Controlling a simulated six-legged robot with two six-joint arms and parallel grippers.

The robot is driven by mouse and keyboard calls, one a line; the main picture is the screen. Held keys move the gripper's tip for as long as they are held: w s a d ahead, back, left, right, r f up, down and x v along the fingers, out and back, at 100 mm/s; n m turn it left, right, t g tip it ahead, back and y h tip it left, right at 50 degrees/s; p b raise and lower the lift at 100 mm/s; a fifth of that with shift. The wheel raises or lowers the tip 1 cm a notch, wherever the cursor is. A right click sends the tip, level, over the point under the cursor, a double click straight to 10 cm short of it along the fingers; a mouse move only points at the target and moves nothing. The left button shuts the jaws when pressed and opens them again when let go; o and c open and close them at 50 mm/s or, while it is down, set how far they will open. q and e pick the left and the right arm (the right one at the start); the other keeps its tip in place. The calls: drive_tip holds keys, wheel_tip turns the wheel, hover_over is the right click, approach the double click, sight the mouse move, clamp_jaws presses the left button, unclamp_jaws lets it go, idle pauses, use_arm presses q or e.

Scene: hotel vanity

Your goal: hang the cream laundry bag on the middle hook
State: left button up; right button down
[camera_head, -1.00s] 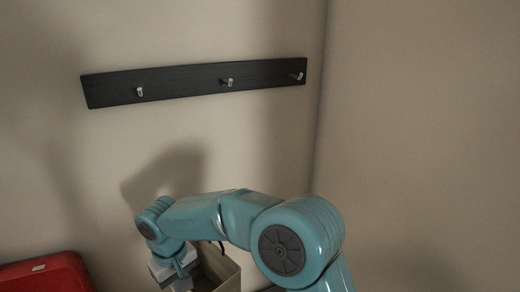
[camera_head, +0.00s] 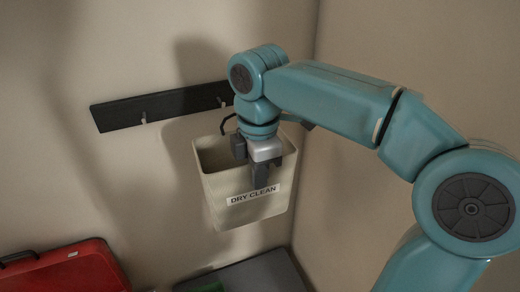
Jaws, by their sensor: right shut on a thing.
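The cream laundry bag (camera_head: 238,212) is an open-topped, box-like bag with a "DRY CLEAN" label on its front. It hangs upright in the air in front of the wall, just below the hook rail. My right gripper (camera_head: 259,180) points down at the bag's front rim and is shut on it. A dark handle loop shows at the bag's back left. The black hook rail (camera_head: 120,115) is on the back wall. Its left hook (camera_head: 143,118) and middle hook (camera_head: 222,102) show; the rail's right part is hidden behind my right arm. My left gripper is out of view.
A red case (camera_head: 60,272) with a dark handle lies at the lower left. A dark grey flat surface (camera_head: 255,275) with a green item (camera_head: 207,287) is below the bag. The side wall meets the back wall right of the bag.

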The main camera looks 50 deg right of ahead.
drive_tip(key=shift+s+r, duration=0.15)
drive_tip(key=shift+r, duration=0.15)
drive_tip(key=w+d+f+p, duration=0.2)
drive_tip(key=w+d, duration=0.3)
drive_tip(key=w, duration=0.4)
drive_tip(key=shift+w+p, duration=0.15)
drive_tip(key=shift+p, duration=0.35)
drive_tip(key=shift+d, duration=0.1)
idle(0.5)
